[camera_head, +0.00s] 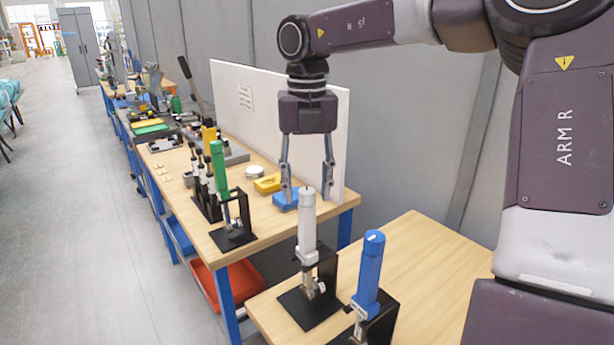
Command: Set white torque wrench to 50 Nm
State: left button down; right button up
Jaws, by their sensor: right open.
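The white torque wrench (307,222) stands upright in a black holder (323,293) on the near wooden table. My right gripper (308,192) hangs from above with its fingers pointing down. It is open, with one finger to each side of the wrench's top in the picture. Whether the fingertips are level with the handle or behind it, I cannot tell. The fingers do not visibly touch the wrench. The wrench's setting scale is too small to read. My left gripper is not in view.
A blue torque wrench (369,274) stands close to the right of the white one. A green wrench (218,170) stands on the far table (262,228), which has a white panel (232,105) behind it. The near table (428,255) is bare at right. A red bin (243,284) sits below.

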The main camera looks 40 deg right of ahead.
aim_at(306, 191)
notch_tip(306, 191, up, 12)
dwell(0.4)
jog(key=shift+f, duration=0.2)
dwell(0.4)
